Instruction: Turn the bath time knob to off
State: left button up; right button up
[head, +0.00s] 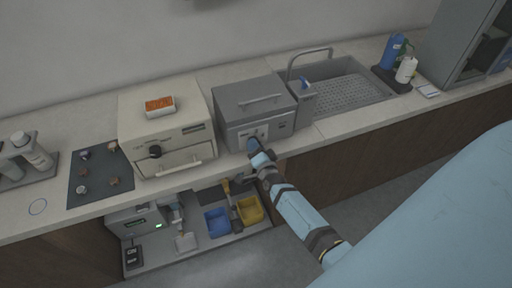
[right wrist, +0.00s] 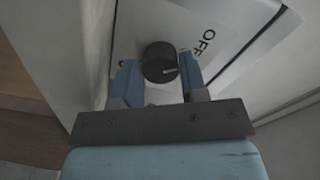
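The grey bath (head: 254,104), a box with a lid handle, stands on the counter left of the sink. My right gripper (head: 256,151) is at the left part of its front panel and hides the knob area there. My left gripper is not in view.
A cream press-like unit (head: 165,128) with a black knob and an orange-filled dish on top stands left of the bath. The sink (head: 345,87) with its tap is to the right. A low shelf below holds blue (head: 217,222) and yellow (head: 250,209) bins.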

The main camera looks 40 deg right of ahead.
jog(key=o, duration=0.3)
jog(key=shift+o, duration=0.2)
jog(key=shift+s, duration=0.1)
jog(key=b+v, duration=0.2)
jog(key=v, duration=1.1)
jog(key=shift+s+a, duration=0.15)
jog(key=shift+s, duration=0.1)
jog(key=s+a+f+n+g+y+p, duration=0.1)
jog(key=s+a+n+g+y, duration=0.5)
jog(key=s+a+n, duration=0.7)
jog(key=n+y, duration=0.1)
jog(key=n, duration=0.3)
jog(key=shift+a+f+n+g, duration=0.2)
jog(key=shift+f+n+g, duration=0.1)
jog(key=shift+f, duration=0.05)
